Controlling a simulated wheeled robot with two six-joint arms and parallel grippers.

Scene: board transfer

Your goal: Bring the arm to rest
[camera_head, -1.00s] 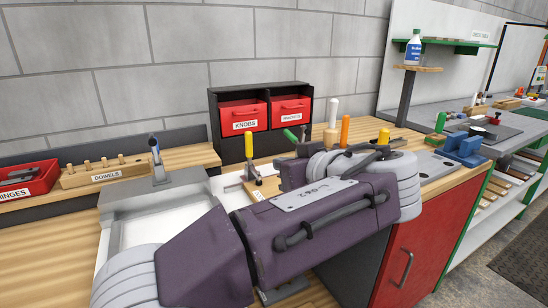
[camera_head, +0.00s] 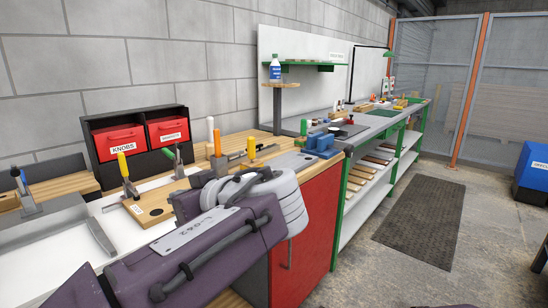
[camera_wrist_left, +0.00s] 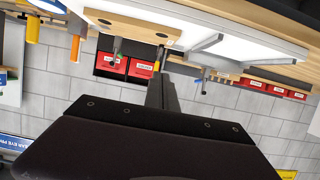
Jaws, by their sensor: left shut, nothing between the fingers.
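My left arm (camera_head: 200,240) crosses the lower left of the head view, with its purple forearm and grey ribbed joint in front of the bench. My left gripper is hidden behind the arm there. In the left wrist view, the left gripper (camera_wrist_left: 161,92) shows as grey fingers, shut with nothing between them, in front of the grey block wall. The wrist picture is upside down, with the bench along its top. My right gripper is in neither view.
A wooden board with clamps (camera_head: 152,213) lies beside the arm. Red drawers (camera_head: 119,141) stand behind it. A blue vise (camera_head: 321,145) and red cabinet (camera_head: 318,225) are to the right. Open floor with a dark mat (camera_head: 420,218) lies farther right.

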